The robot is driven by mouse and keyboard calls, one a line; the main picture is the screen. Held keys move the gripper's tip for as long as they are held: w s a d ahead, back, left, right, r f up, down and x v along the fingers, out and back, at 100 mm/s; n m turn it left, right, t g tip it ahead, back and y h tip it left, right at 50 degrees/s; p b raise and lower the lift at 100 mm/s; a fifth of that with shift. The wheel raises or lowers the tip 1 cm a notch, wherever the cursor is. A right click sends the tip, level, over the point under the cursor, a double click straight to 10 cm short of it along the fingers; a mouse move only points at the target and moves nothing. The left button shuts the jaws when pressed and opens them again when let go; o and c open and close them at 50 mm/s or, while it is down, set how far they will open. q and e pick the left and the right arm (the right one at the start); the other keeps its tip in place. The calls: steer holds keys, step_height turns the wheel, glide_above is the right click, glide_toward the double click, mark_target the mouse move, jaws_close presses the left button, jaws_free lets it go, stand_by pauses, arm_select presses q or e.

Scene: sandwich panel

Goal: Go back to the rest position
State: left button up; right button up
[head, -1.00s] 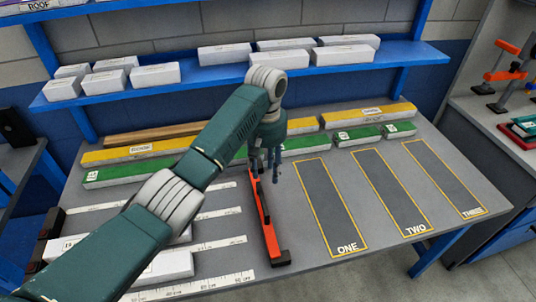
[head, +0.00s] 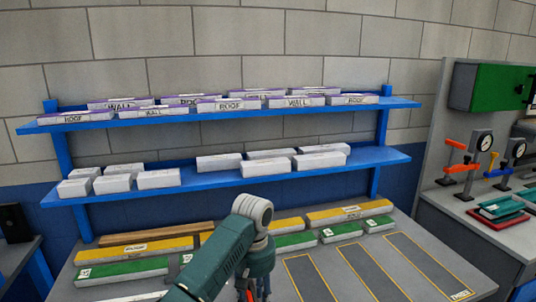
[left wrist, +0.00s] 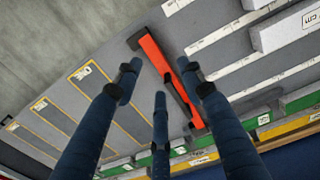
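My left arm reaches in from the bottom of the head view. Its gripper (head: 255,288) is at the lower edge, its fingertips mostly cut off. In the left wrist view the dark blue fingers of my left gripper (left wrist: 160,84) are spread apart with nothing between them. A red-orange bar tool with black ends (left wrist: 160,68) lies on the grey bench beyond the fingertips, apart from them as far as I can tell. My right gripper is in neither view.
The grey bench (head: 430,262) carries yellow bars (head: 150,248) and green bars (head: 122,272) at its back. Above it, two blue shelves hold white blocks (head: 270,167) and labelled wall and roof panels (head: 228,104). A side counter with clamps (head: 470,165) stands at right.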

arm_select(q)
steer(key=s+a+f+m+t+h, duration=0.1)
steer(key=s+a+f+m+h, duration=0.15)
steer(key=s+f, duration=1.35)
steer(key=s+a+r+m+t+y, duration=0.1)
steer(key=s+a+r, duration=0.1)
steer(key=s+a, duration=0.7)
steer(key=s+a+r+m+t+y, duration=0.1)
steer(key=s+a+m+t, duration=0.1)
steer(key=s+a, duration=0.65)
steer(key=s+d+f+g+b, duration=0.1)
steer(key=s+f+b, duration=0.15)
steer(key=f, duration=1.35)
steer(key=s+d+f+g+b, duration=0.1)
steer(key=s+d+f, duration=0.15)
steer(key=f, duration=1.25)
steer(key=s+a+f, duration=0.2)
steer(key=s+f, duration=0.6)
steer(key=s+a+f+g+b, duration=0.1)
steer(key=s+f, duration=0.7)
steer(key=shift+s+a+f+b, duration=0.2)
steer(key=shift+a+f+b, duration=0.1)
steer(key=shift+a, duration=0.1)
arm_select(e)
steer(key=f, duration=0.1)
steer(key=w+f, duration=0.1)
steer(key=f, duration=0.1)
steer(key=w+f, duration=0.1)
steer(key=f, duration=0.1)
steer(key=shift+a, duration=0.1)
